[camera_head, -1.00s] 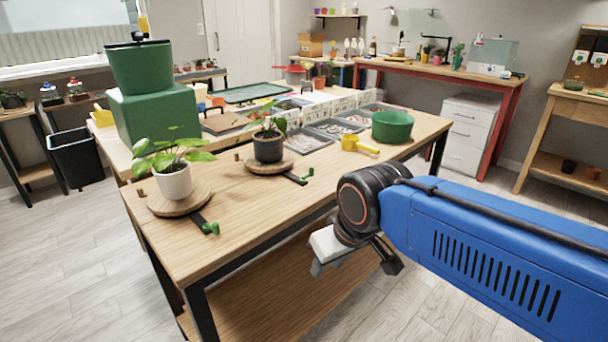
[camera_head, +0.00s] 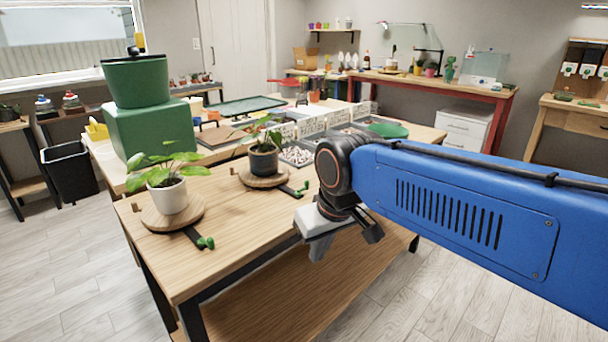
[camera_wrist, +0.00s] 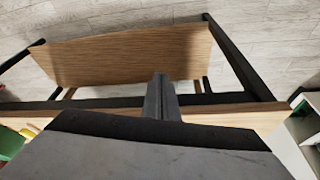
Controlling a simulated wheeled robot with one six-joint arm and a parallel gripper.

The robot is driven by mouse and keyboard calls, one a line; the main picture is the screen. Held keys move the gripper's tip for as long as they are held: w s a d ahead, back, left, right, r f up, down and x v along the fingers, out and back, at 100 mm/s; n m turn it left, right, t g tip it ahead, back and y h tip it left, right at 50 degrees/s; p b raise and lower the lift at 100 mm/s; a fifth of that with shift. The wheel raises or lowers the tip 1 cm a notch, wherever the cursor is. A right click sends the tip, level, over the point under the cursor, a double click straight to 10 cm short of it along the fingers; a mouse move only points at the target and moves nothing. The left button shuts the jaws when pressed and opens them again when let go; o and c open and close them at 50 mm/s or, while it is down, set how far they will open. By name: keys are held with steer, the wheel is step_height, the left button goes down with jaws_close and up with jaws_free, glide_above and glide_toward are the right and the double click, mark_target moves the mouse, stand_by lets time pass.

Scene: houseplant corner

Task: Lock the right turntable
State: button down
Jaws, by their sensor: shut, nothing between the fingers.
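The right turntable (camera_head: 281,180) is a round wooden disc on the worktable, bearing a leafy plant in a dark pot (camera_head: 263,162). A black bar (camera_head: 288,190) with a green knob (camera_head: 300,190) sticks out at its front right. The left turntable (camera_head: 193,213) bears a plant in a white pot (camera_head: 173,198) and has a similar bar with a green knob (camera_head: 206,242). My gripper (camera_head: 318,252) is shut and empty, pointing down in front of the table's near edge, right of and nearer than the right knob. Its closed fingers show in the wrist view (camera_wrist: 160,97); no turntable shows there.
The worktable (camera_head: 235,232) has a lower shelf (camera_head: 300,295), which the wrist view also shows (camera_wrist: 130,58). A green box (camera_head: 155,130) with a green pot stands behind the left turntable. Trays and a green bowl (camera_head: 388,130) lie beyond. My arm hides the table's right part.

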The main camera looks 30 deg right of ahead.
steer(key=w+d+r+m+g, duration=0.1)
steer(key=w+d+r+g, duration=0.15)
steer(key=w+r, duration=0.5)
steer(key=w+d+r+g, duration=0.1)
steer(key=w+d+r, duration=0.25)
steer(key=w, duration=0.65)
steer(key=w+d+r+g, duration=0.1)
steer(key=w+d, duration=0.3)
steer(key=w, duration=0.4)
steer(key=w+d+r+m+g, duration=0.1)
steer(key=w+d, duration=0.3)
steer(key=w, duration=0.4)
steer(key=shift+g+y, duration=0.4)
steer(key=shift+g, duration=0.15)
steer(key=shift+w+r, duration=0.1)
steer(key=x, duration=0.9)
steer(key=s, duration=0.1)
steer(key=s+f, duration=0.1)
steer(key=shift+s+a, duration=0.5)
steer(key=shift+s, duration=0.55)
